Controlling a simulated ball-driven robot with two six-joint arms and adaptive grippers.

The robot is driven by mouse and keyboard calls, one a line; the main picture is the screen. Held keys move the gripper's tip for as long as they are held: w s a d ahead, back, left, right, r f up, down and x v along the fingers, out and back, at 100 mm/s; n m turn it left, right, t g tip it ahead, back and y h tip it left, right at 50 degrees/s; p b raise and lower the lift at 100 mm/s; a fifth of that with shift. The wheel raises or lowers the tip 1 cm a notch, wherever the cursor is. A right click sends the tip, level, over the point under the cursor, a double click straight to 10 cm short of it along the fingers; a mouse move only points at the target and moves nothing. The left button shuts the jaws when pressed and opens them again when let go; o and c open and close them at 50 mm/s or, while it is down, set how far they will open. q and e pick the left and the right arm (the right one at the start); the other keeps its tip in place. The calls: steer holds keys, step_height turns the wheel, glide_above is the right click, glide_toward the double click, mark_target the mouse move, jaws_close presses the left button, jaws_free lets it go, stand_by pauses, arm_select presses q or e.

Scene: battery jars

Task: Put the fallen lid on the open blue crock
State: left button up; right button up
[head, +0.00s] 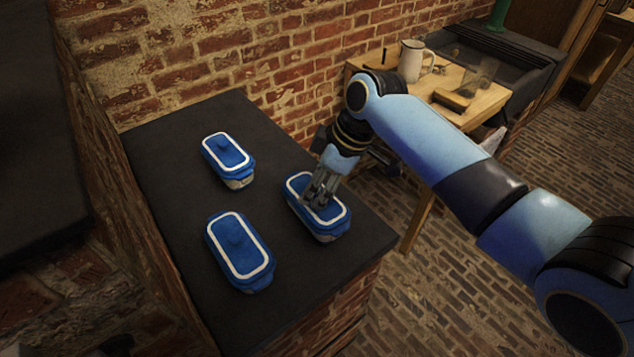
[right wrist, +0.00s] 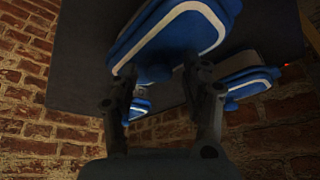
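Three blue crocks stand on the dark counter, each topped by a blue lid with a white band. My right gripper (head: 318,200) is over the lid (head: 335,211) of the right-hand crock (head: 327,237). That lid appears to rest on its crock, though the fingers cover part of it. In the right wrist view the lid (right wrist: 178,38) is close, and its dark blue knob (right wrist: 154,74) is between my two fingers, with gaps visible beside it. The gripper looks open around the knob. No lid lies loose on the counter. My left gripper is not in view.
The other crocks are at the back (head: 226,158) and front left (head: 240,250) of the dark counter (head: 170,165). A brick wall (head: 200,60) is behind. A wooden table (head: 455,105) with a white jug (head: 412,60) stands to the right, beyond a gap.

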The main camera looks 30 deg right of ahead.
steer(key=shift+r, duration=0.35)
steer(key=b+v, duration=0.1)
steer(key=v, duration=1.1)
steer(key=shift+b, duration=0.35)
steer(key=shift+r, duration=0.1)
